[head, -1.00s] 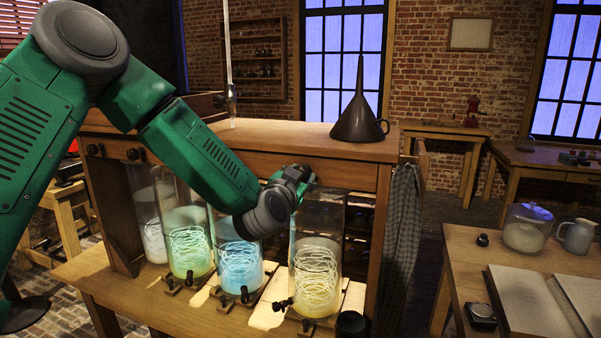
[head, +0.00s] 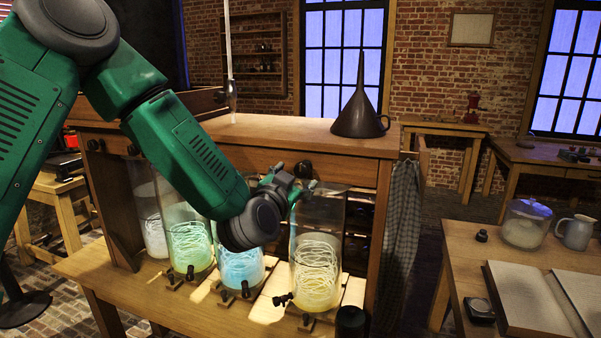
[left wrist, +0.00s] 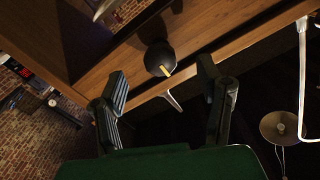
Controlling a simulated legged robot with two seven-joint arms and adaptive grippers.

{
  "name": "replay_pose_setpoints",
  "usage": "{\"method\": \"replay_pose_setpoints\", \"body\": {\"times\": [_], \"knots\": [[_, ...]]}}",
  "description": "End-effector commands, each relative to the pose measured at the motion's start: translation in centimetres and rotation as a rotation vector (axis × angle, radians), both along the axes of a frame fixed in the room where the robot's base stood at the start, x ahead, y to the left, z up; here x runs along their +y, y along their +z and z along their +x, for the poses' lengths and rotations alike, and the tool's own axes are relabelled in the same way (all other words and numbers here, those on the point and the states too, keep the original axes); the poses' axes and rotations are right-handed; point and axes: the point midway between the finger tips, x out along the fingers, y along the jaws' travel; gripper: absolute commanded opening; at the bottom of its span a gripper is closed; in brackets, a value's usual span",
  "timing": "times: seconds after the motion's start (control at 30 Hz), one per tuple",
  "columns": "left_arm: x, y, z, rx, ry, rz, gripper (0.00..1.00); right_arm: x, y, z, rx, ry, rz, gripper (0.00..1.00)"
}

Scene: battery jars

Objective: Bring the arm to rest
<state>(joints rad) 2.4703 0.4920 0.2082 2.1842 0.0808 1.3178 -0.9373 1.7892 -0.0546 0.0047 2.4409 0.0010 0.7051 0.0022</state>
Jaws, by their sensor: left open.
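My left arm comes in from the left in the head view, and its gripper (head: 300,187) is in front of the bench's upper rail, near the top of the yellow jar (head: 316,262). In the left wrist view the two fingers (left wrist: 165,95) stand wide apart with nothing between them. A dark round knob (left wrist: 158,57) on a wooden face shows beyond the fingertips. The blue jar (head: 240,268) is partly hidden behind my wrist. The green jar (head: 186,242) and a pale jar (head: 152,232) stand to its left. My right gripper is not in view.
A dark funnel (head: 358,118) stands on the wooden bench top (head: 270,130). A checked cloth (head: 402,240) hangs at the bench's right side. A right-hand table (head: 455,250) holds a lidded glass jar (head: 524,225), a jug (head: 577,232) and an open book (head: 540,300).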

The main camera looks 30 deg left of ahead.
Motion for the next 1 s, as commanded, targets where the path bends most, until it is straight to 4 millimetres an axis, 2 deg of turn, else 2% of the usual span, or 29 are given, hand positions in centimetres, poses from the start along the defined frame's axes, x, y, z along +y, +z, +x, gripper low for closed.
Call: {"method": "replay_pose_setpoints", "body": {"times": [0.53,0.63,0.67,0.77,0.87,0.9,0.97,1.0], "knots": [[0.0,-0.1,-0.3,0.001,-0.001,0.0,0.6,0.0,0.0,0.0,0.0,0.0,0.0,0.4],[-0.5,-1.6,-0.4,0.026,-0.014,-0.007,0.6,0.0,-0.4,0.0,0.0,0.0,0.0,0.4],[-0.7,-2.5,-0.5,0.041,-0.021,-0.012,0.6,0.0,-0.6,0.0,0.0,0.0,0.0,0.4],[-2.2,-7.6,-1.3,0.13,-0.063,-0.044,0.6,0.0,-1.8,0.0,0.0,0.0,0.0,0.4],[-4.0,-14.7,-3.0,0.263,-0.111,-0.094,0.6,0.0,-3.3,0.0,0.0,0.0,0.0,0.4],[-4.8,-17.7,-4.0,0.321,-0.127,-0.118,0.6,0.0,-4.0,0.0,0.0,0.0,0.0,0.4],[-5.8,-22.0,-5.8,0.411,-0.146,-0.154,0.6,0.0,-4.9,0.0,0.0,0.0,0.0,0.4],[-6.3,-24.7,-7.1,0.471,-0.155,-0.177,0.6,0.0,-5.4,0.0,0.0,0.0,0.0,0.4]]}}
